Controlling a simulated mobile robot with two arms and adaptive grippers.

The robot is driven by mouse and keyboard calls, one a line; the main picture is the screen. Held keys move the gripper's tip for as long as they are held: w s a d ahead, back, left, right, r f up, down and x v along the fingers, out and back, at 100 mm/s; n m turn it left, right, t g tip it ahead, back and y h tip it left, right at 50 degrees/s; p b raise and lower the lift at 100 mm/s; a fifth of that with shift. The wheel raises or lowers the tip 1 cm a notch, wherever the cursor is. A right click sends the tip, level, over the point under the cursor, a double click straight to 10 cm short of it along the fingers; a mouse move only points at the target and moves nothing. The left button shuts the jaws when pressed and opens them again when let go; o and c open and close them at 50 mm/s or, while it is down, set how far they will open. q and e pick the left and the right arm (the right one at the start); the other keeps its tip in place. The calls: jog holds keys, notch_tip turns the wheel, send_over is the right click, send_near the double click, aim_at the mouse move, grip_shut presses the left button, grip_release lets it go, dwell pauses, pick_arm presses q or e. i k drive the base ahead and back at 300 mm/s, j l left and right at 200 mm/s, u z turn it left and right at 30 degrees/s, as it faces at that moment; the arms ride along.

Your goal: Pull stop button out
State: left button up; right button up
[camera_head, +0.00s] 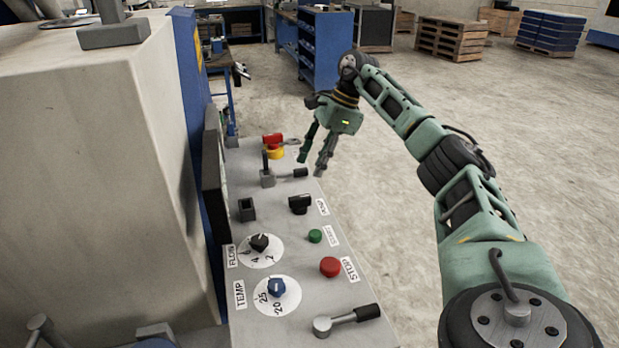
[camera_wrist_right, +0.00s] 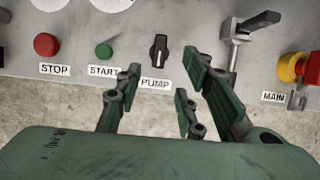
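The red stop button (camera_head: 330,267) sits on the sloping grey control panel (camera_head: 300,240), beside its STOP label, near the panel's front end in the head view. In the right wrist view the red stop button (camera_wrist_right: 46,44) is at the upper left. My right gripper (camera_head: 313,167) is over the far part of the panel's right edge, apart from the stop button. In the right wrist view its green fingers (camera_wrist_right: 160,95) are spread with nothing between them, below the black PUMP knob. My left gripper does not show.
A green START button (camera_head: 315,236) and black PUMP knob (camera_head: 300,204) lie between the stop button and my right gripper. A lever (camera_head: 345,319) is in front of the stop button. A red and yellow MAIN switch (camera_head: 274,147) is at the far end. Open floor lies right.

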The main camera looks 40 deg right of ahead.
aim_at(330, 267)
jog(key=k, duration=2)
